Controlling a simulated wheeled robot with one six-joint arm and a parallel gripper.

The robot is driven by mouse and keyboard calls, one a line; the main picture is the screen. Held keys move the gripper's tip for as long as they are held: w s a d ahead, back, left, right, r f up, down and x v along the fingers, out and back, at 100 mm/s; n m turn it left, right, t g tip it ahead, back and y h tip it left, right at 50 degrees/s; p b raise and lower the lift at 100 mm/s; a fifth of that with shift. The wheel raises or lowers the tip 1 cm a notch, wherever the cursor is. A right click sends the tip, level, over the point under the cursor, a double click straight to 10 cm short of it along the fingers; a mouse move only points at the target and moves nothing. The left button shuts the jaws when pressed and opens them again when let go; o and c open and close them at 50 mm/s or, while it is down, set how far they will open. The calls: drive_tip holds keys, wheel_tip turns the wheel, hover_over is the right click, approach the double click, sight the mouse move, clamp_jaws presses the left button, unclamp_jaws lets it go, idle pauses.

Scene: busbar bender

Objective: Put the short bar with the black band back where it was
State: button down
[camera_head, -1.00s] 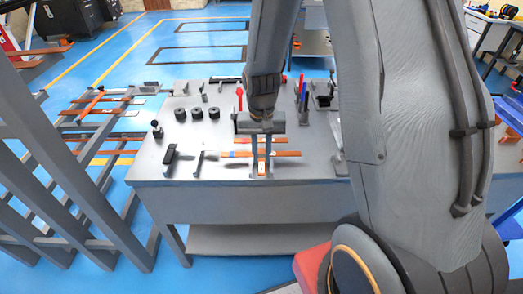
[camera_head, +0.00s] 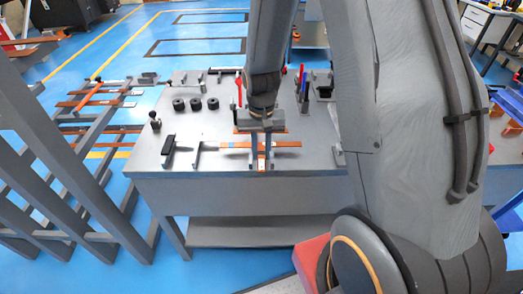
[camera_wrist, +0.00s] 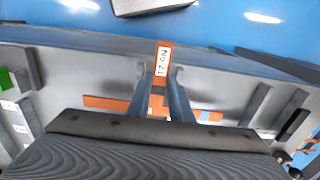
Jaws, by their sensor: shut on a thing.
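My gripper (camera_head: 261,158) reaches down over the front of the grey worktable (camera_head: 225,178). In the wrist view my gripper (camera_wrist: 161,74) is shut on a narrow copper-orange bar (camera_wrist: 164,45) with a white number label. The held bar points away between the fingers, towards the table's front edge. A longer copper bar (camera_head: 285,144) lies crosswise behind the fingers, and its ends also show in the wrist view (camera_wrist: 105,102). Another copper piece (camera_head: 279,130) shows partly behind my gripper.
A black-topped stand (camera_head: 168,146) and a small grey upright (camera_head: 197,154) stand left of the bars. Several black round pieces (camera_head: 195,104) sit farther back. Red and blue upright tools (camera_head: 303,85) stand at the back right. A grey rack (camera_head: 75,190) stands left of the table.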

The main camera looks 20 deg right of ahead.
sight(261, 158)
drive_tip(key=shift+f, duration=0.2)
drive_tip(key=c, duration=1.5)
unclamp_jaws()
drive_tip(key=shift+r, duration=0.2)
drive_tip(key=shift+r+b, duration=1.05)
drive_tip(key=shift+r, duration=2.7)
drive_tip(key=s+n+b, duration=0.1)
drive_tip(key=s, duration=0.4)
drive_tip(key=s+n+t+b, duration=0.1)
drive_tip(key=s+n+b, duration=0.1)
drive_tip(key=s, duration=0.3)
drive_tip(key=shift+a+n, duration=0.1)
drive_tip(key=shift+n, duration=0.2)
